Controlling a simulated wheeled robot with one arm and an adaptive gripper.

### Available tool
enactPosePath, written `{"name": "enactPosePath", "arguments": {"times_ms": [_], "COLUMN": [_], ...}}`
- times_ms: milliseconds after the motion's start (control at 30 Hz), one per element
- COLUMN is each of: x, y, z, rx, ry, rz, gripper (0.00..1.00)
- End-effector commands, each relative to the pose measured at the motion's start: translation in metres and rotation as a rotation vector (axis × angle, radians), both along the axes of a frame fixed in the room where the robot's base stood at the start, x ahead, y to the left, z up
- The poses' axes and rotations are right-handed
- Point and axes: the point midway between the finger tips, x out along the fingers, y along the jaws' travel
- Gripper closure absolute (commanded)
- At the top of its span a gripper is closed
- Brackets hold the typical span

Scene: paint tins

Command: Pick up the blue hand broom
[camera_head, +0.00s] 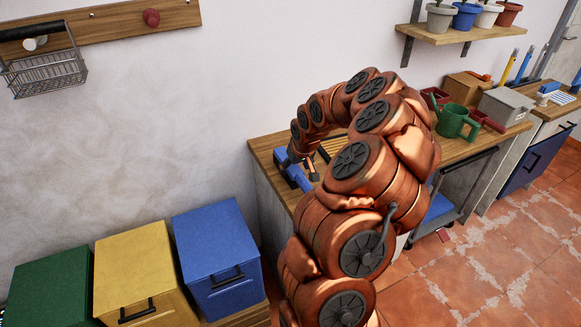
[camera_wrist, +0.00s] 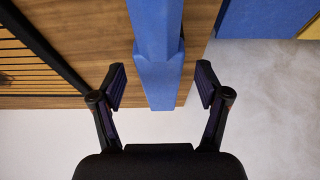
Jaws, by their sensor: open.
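A long blue object, which looks like the blue hand broom (camera_wrist: 158,40), lies across the wooden counter at its left end. In the wrist view it runs from the top edge down between my fingers, and its near end reaches past the counter edge. Its far part is out of that view. In the head view the blue broom (camera_head: 297,175) shows beside my wrist, partly covered by it. My gripper (camera_wrist: 161,82) is open, with one finger on each side of the blue part and visible gaps on both sides.
A slatted rack (camera_wrist: 30,62) lies on the counter (camera_wrist: 110,85) left of the broom in the wrist view. Blue (camera_head: 218,250), yellow (camera_head: 140,270) and green (camera_head: 50,290) bins stand to the left. A green watering can (camera_head: 453,121) stands farther right.

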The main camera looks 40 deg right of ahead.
Motion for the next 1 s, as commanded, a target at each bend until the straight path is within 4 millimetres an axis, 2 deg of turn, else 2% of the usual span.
{"name": "enactPosePath", "arguments": {"times_ms": [200,500,1000], "x": [0.006,0.008,0.008], "y": [-0.002,-0.003,-0.003], "z": [-0.019,-0.023,-0.023], "rx": [0.001,0.000,0.000], "ry": [0.005,0.002,0.002], "rz": [0.001,0.001,0.001], "gripper": [0.25,0.25,0.76]}}
